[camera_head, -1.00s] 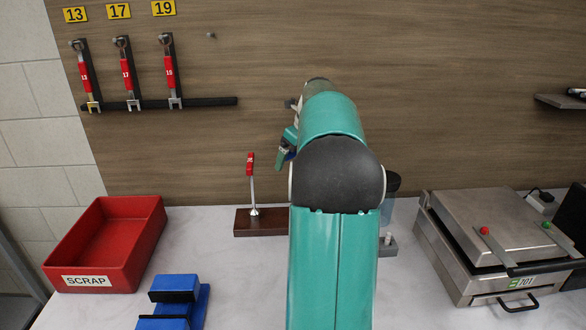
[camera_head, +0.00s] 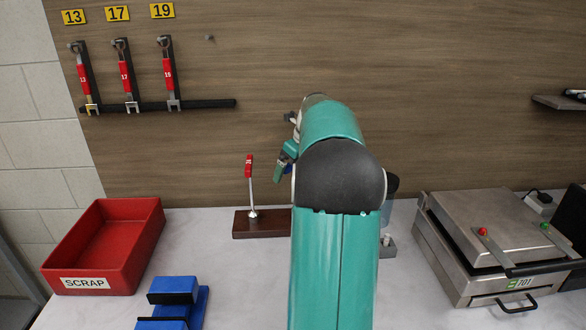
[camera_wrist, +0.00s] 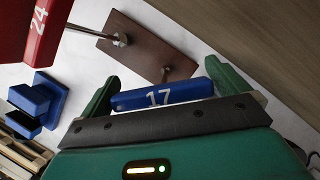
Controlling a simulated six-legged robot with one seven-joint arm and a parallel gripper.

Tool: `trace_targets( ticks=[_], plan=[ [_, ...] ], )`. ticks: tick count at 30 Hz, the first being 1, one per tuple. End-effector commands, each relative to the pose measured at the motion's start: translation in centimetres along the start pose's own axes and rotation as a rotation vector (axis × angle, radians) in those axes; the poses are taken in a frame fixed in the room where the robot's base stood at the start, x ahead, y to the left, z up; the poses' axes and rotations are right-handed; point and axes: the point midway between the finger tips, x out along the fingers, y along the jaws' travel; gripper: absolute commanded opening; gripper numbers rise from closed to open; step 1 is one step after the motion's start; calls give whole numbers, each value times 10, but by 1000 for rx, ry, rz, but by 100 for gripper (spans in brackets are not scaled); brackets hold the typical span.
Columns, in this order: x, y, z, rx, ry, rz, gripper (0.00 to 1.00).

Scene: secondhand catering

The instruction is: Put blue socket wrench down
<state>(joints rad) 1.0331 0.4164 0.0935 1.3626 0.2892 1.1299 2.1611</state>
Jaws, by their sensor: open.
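The blue socket wrench (camera_wrist: 160,95), its handle marked 17, lies between the two green fingers of my gripper (camera_wrist: 161,88) in the wrist view. The fingers are open, one near each end of the handle. A metal shaft shows behind the handle, over the dark wooden block (camera_wrist: 147,47); whether it is seated there I cannot tell. In the head view my arm hides most of the wrench, and one green finger of my gripper (camera_head: 284,164) shows left of the arm. The block (camera_head: 258,223) stands on the counter below, partly hidden by my arm.
A red-handled socket wrench (camera_head: 250,180) stands upright on the block's left part; its handle marked 24 (camera_wrist: 40,28) is close in the wrist view. A red scrap bin (camera_head: 105,250), a blue holder (camera_head: 175,302) and a metal grill (camera_head: 495,240) stand around. Wrenches hang on the wall.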

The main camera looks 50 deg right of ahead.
Motion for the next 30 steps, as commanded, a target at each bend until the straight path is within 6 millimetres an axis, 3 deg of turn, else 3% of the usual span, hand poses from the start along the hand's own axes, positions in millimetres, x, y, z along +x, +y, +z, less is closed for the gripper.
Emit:
trace_targets(
  ticks=[12, 18, 27, 30],
  plan=[
    [-80, -1, 0, 0, -2, -4, 100],
    [-110, 0, 0, 1, 0, 0, 100],
    [-119, 1, 0, -3, 0, 1, 100],
    [-119, 15, 6, -63, 1, 1, 100]
  ],
)
